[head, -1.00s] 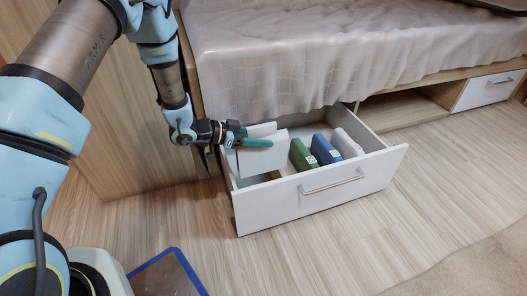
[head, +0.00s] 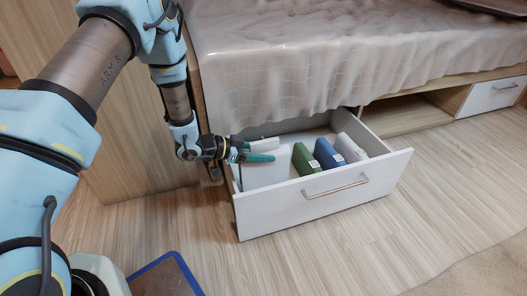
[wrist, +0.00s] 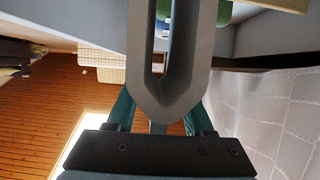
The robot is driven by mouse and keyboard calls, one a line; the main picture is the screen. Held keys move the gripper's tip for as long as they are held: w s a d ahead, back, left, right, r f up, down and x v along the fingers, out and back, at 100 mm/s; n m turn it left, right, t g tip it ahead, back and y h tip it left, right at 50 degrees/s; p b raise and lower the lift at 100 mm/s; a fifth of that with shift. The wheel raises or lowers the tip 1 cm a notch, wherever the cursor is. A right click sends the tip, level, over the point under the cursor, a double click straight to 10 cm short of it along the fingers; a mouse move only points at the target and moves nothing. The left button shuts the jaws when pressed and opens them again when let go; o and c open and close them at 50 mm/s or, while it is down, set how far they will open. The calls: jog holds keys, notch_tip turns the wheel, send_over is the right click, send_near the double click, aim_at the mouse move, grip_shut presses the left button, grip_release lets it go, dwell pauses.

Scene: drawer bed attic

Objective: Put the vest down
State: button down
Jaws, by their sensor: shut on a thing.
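The vest (head: 268,173) looks like a pale, stiff, folded slab. My gripper (head: 264,151) is shut on its upper part, with the green fingers on either side. The vest stands roughly upright inside the left end of the open white drawer (head: 325,200). The drawer front hides its lower edge, so I cannot tell whether it touches the bottom. In the wrist view, a grey folded shape (wrist: 139,62), which appears to be the vest, fills the middle between the fingers.
A green folded item (head: 304,159), a blue one (head: 328,154) and a pale grey one (head: 348,148) stand in the drawer to the right of the vest. The bed (head: 330,60) with its draped cover overhangs the drawer's back. Open wooden floor lies in front.

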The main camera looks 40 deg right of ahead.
jog(key=shift+c, duration=1.4)
grip_release()
jog(key=shift+r, duration=0.15)
